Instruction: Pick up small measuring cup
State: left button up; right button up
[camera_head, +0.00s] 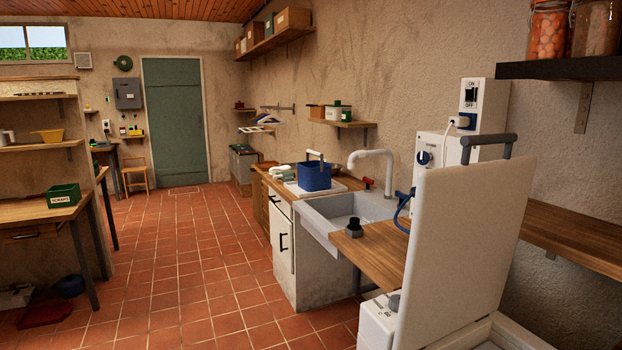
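I cannot make out a small measuring cup for certain in the head view. Neither of my grippers is in view.
A raised white lid (455,250) fills the right foreground and hides part of the worktop (385,250). A white sink (345,210) and blue bin (314,177) stand behind it. A green box (63,195) is on the left table. The tiled floor (190,270) between is clear.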

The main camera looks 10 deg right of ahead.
aim_at(288, 176)
jog(key=i+j+u, duration=0.2)
jog(key=i, duration=0.25)
jog(key=i+j, duration=0.15)
jog(key=i, duration=0.65)
jog(key=i+j+u, duration=0.1)
jog(key=i, duration=0.7)
jog(key=i+j, duration=0.15)
jog(key=i, duration=0.7)
jog(key=i+z, duration=0.15)
jog(key=i, duration=0.45)
jog(key=i+z, duration=0.2)
jog(key=i, duration=0.45)
jog(key=i+j+z, duration=0.15)
jog(key=i, duration=0.45)
jog(key=i+j+z, duration=0.15)
jog(key=i, duration=0.45)
jog(key=i+j+z, duration=0.1)
jog(key=i+z, duration=0.3)
jog(key=i+j+z, duration=0.3)
jog(key=i+z, duration=0.15)
jog(key=i+j+z, duration=0.4)
jog(key=i+j, duration=0.05)
jog(key=i, duration=0.05)
